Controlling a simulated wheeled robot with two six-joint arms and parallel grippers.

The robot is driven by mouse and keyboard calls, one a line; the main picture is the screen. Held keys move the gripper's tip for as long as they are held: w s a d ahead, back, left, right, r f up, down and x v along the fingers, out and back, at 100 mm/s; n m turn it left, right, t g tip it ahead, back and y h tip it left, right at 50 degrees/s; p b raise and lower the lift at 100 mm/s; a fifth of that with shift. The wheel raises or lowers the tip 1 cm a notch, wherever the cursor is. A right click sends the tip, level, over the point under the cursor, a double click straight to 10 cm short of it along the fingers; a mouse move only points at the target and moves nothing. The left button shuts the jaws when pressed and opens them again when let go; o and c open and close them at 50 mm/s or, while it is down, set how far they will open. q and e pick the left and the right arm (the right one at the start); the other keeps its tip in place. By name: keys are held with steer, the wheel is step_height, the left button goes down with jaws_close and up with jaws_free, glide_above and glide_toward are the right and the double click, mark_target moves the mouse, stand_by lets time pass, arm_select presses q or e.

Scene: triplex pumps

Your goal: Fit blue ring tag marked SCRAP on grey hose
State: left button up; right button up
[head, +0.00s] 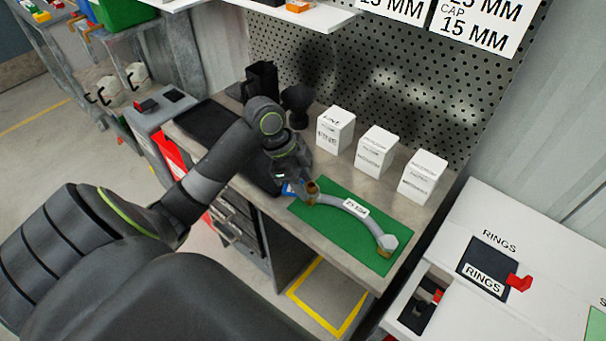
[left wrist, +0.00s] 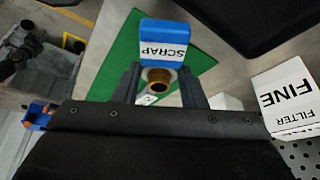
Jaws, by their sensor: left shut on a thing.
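The grey hose (head: 345,204) lies curved on the green mat (head: 345,246), with a white label on it, a pale hex end at the right and a brass end (head: 312,188) at the left. My left gripper (left wrist: 160,80) is shut on the blue ring tag (left wrist: 164,32) marked SCRAP. Only a bit of the tag (head: 289,190) shows in the head view, just left of the brass end. In the left wrist view the brass end (left wrist: 157,86) shows between my fingers, below the tag. I cannot tell whether the ring is around the hose. My right gripper is not in view.
Several white boxes stand behind the mat, one marked FINE (left wrist: 293,95). A black tray (head: 208,125) lies at the bench's left. A white unit labelled RINGS (head: 545,245) with a red handle (head: 519,283) stands at right. The mat's front right is clear.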

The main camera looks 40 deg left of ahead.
arm_select(q)
steer(key=shift+f, duration=0.3)
steer(key=o, duration=1.1)
steer(key=shift+r, duration=0.1)
steer(key=v, duration=1.7)
steer(key=shift+r, duration=0.15)
